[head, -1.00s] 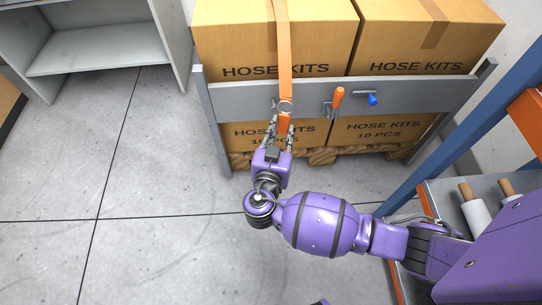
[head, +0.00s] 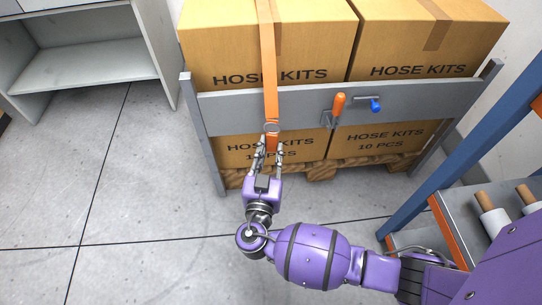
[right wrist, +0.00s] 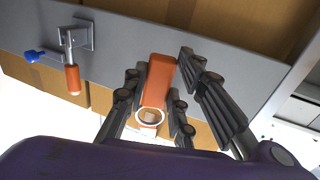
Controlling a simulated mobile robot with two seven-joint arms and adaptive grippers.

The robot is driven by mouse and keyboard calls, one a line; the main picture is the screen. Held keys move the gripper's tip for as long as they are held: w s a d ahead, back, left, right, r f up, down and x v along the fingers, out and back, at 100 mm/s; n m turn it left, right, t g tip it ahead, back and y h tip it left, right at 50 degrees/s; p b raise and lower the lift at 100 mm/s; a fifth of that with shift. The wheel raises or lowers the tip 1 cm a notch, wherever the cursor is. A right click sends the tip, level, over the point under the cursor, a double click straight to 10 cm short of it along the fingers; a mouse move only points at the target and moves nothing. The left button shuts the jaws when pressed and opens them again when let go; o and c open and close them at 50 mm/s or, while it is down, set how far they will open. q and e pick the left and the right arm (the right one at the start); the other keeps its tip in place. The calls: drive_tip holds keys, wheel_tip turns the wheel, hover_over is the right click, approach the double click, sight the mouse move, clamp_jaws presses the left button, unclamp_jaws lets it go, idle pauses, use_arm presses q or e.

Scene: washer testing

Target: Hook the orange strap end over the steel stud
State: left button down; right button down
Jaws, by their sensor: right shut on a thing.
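The orange strap (head: 269,70) runs down over the front of the left box and across the grey crossbar. A round metal ring (head: 271,127) shows near its lower end, by the bar's lower edge. My right gripper (head: 268,147) is shut on the strap end, fingers on either side of it. In the right wrist view, the orange strap end (right wrist: 158,82) lies between the fingers, with the pale ring (right wrist: 149,117) closer to the palm. I cannot make out the steel stud separately from the ring and fingers. My left gripper is out of view.
The grey crossbar (head: 225,107) carries an orange-handled lever (head: 339,104) and a blue-tipped handle (head: 375,105) right of the strap. Cardboard boxes (head: 425,40) stand behind it. A rack with rolls (head: 488,205) is at right. Floor at left is clear.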

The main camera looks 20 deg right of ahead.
sight(268, 148)
drive_tip(key=shift+w+d+f, duration=0.1)
drive_tip(key=shift+w+d, duration=0.1)
drive_tip(key=shift+w, duration=0.55)
drive_tip(key=shift+w+d+f, duration=0.1)
drive_tip(key=shift+w+d, duration=0.1)
drive_tip(key=shift+w, duration=0.55)
drive_tip(key=shift+w+d+b, duration=0.15)
drive_tip(key=shift+w+b, duration=0.1)
drive_tip(key=shift+w, duration=0.25)
drive_tip(key=shift+w+d+b, duration=0.15)
drive_tip(key=shift+w+b, duration=0.05)
drive_tip(key=shift+w, duration=0.3)
drive_tip(key=shift+w+d+f+b, duration=0.15)
drive_tip(key=shift+w+f+b, duration=0.4)
drive_tip(key=shift+b, duration=0.35)
drive_tip(key=c, duration=1.4)
unclamp_jaws()
